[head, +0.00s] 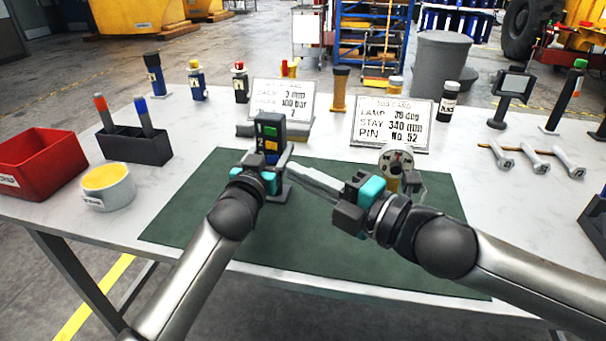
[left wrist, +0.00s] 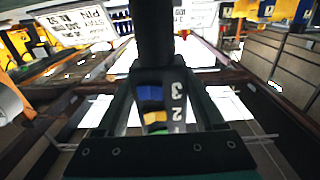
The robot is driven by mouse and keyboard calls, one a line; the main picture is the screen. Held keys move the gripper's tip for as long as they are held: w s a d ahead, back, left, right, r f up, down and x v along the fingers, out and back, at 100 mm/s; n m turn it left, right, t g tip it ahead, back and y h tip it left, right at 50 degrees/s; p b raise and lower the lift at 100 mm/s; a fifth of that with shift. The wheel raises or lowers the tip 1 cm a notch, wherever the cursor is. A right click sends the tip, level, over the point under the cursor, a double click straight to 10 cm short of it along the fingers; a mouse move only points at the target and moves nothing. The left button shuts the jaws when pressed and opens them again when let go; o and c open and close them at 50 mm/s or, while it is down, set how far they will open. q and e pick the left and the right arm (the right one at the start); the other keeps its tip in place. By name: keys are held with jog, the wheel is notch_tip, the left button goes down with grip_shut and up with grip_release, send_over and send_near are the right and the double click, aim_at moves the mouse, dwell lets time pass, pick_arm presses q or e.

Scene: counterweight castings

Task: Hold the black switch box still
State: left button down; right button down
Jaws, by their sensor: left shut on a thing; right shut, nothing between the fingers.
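The black switch box (head: 269,128) stands upright near the back edge of the green mat. Its face has green, blue and yellow blocks. My left gripper (head: 269,161) is shut on its lower part. In the left wrist view the box (left wrist: 172,100) is between the two fingers, with the numerals 3 and 2 beside its coloured blocks. My right gripper (head: 292,169) is shut and empty, its long fingers pointing left toward the box. Its tips are close to the box's right side; I cannot tell whether they touch. The job card (head: 392,121) reads lamp, stay and pin values.
The green mat (head: 190,220) is mostly bare at left. A round dial device (head: 396,161) stands behind my right gripper. At left are a red bin (head: 42,160), a yellow-topped cup (head: 108,188) and a dark holder (head: 135,145). Several pale-handled tools (head: 535,160) lie at right.

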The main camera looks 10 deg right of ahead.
pick_arm(q)
jog(key=shift+f, duration=0.1)
grip_release()
dwell(0.4)
